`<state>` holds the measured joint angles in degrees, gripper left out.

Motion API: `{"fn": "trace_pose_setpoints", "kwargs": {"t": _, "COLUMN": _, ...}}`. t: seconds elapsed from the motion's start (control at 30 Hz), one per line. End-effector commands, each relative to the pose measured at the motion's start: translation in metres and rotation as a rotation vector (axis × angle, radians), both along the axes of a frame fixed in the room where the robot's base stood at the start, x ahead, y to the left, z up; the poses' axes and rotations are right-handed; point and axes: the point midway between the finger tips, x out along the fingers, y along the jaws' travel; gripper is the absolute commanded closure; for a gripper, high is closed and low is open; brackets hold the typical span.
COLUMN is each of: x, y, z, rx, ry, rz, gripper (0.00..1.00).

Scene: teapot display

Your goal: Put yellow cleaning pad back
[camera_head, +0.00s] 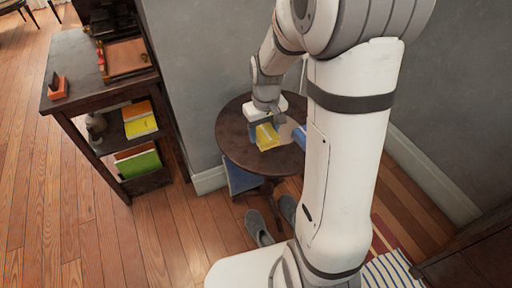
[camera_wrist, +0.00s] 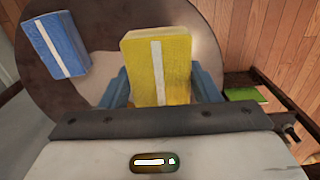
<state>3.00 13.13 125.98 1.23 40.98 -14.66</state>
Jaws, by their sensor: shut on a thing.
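The yellow cleaning pad (camera_wrist: 158,68) is a yellow block with a white stripe. It shows upright between the two blue-grey fingers of my gripper (camera_wrist: 160,88) in the wrist view. My gripper is shut on it. In the head view the yellow pad (camera_head: 266,137) is at my gripper (camera_head: 264,124), over the round dark table (camera_head: 232,140). I cannot tell whether the pad touches the tabletop. A blue pad (camera_wrist: 56,45) with a white stripe lies on the table, apart from the yellow one; it also shows in the head view (camera_head: 299,135), partly hidden by my arm.
A dark wooden shelf (camera_head: 75,70) with books (camera_head: 139,120) stands left of the table. Grey walls (camera_head: 195,80) are behind. Grey slippers (camera_head: 258,228) lie on the floor below the table. Wooden floor (camera_head: 120,240) is open at the lower left.

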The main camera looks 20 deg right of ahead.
Motion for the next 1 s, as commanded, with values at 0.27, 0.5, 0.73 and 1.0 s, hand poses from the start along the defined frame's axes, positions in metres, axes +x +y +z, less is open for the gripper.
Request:
{"fn": "trace_pose_setpoints", "kwargs": {"t": 0.27, "x": 0.000, "y": 0.001, "z": -0.036, "rx": 0.000, "ry": 0.001, "rz": 0.003, "gripper": 0.66}}
{"fn": "trace_pose_setpoints", "kwargs": {"t": 0.5, "x": 0.001, "y": 0.002, "z": -0.067, "rx": 0.000, "ry": 0.001, "rz": 0.004, "gripper": 0.66}}
{"fn": "trace_pose_setpoints", "kwargs": {"t": 0.73, "x": 0.001, "y": 0.002, "z": -0.071, "rx": 0.000, "ry": -0.002, "rz": 0.004, "gripper": 0.66}}
{"fn": "trace_pose_setpoints", "kwargs": {"t": 1.0, "x": 0.001, "y": 0.002, "z": -0.075, "rx": 0.000, "ry": -0.002, "rz": 0.005, "gripper": 0.41}}
